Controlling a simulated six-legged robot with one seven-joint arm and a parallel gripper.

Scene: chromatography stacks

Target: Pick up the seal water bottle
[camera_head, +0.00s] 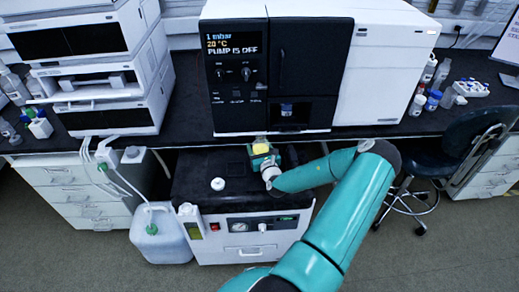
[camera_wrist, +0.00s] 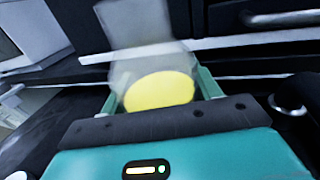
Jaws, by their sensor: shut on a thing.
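The seal water bottle (camera_wrist: 140,35) looks clear and see-through in the wrist view, with a round yellow end (camera_wrist: 160,91) toward the camera. My gripper (camera_wrist: 155,82) is shut on it, one green finger at each side. In the head view my gripper (camera_head: 264,161) is over the back of the black-topped pump unit (camera_head: 225,207), below the bench edge. Only a small yellow patch (camera_head: 260,148) of the bottle shows there clearly. I cannot tell whether the bottle touches anything below it.
A small white knob (camera_head: 217,184) stands on the unit's top, left of my gripper. The black bench (camera_head: 185,120) with its instruments overhangs behind. A translucent jug (camera_head: 160,236) with tubes is at left. A dark chair (camera_head: 440,165) is at right.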

